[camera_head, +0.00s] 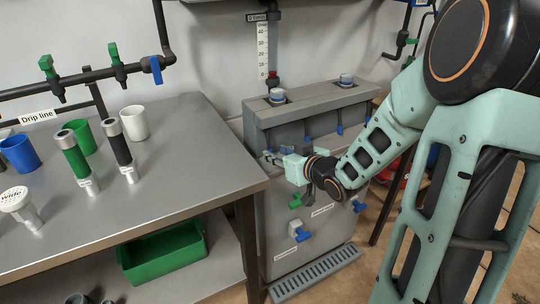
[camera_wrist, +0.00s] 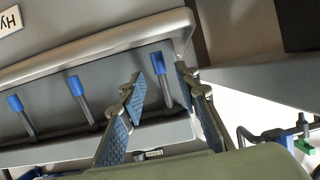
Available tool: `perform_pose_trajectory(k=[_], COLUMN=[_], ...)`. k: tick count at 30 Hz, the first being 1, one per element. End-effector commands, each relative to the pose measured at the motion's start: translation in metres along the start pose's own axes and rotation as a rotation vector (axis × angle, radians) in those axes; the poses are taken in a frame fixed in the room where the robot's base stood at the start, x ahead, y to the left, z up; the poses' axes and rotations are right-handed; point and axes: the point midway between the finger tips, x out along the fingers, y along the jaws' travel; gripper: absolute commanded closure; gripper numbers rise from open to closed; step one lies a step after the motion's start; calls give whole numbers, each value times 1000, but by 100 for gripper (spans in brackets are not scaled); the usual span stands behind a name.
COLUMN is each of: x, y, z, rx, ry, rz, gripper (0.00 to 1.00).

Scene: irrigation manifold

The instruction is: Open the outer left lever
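A row of blue-tipped levers lines the front of the grey dispenser cabinet (camera_head: 262,118). Levers to the right of my gripper, such as this one (camera_head: 307,131), hang down. The outer left lever is hidden by my gripper (camera_head: 275,156) in the head view. In the wrist view, the end lever (camera_wrist: 158,64) appears between the two blue-padded fingers of my gripper (camera_wrist: 162,86). The fingers are spread, with gaps on both sides of the lever. I cannot tell how deep the lever sits between them. Two other levers (camera_wrist: 73,86) (camera_wrist: 15,104) show beside it.
Lower on the cabinet are a green tap (camera_head: 296,200) and blue taps (camera_head: 301,233) (camera_head: 359,205). The metal table (camera_head: 180,170) at left holds cups and cylinders, with a green bin (camera_head: 165,252) below. A drip-line pipe (camera_head: 90,76) runs along the wall.

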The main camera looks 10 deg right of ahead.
Motion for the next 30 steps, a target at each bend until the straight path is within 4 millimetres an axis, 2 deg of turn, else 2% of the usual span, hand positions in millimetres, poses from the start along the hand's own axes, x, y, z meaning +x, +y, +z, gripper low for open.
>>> perform_pose_trajectory(k=[1, 3, 9, 20, 23, 29, 30], x=[13, 25, 48, 54, 54, 54, 54], y=[-1, -1, 0, 0, 0, 0, 0], z=[4, 4, 2, 0, 0, 0, 0], rx=[-1, -1, -2, -1, -1, -2, -1], ry=[2, 1, 1, 0, 0, 0, 0], rz=[-3, -3, -1, 1, 1, 1, 1], gripper=[70, 70, 70, 70, 78, 100, 100])
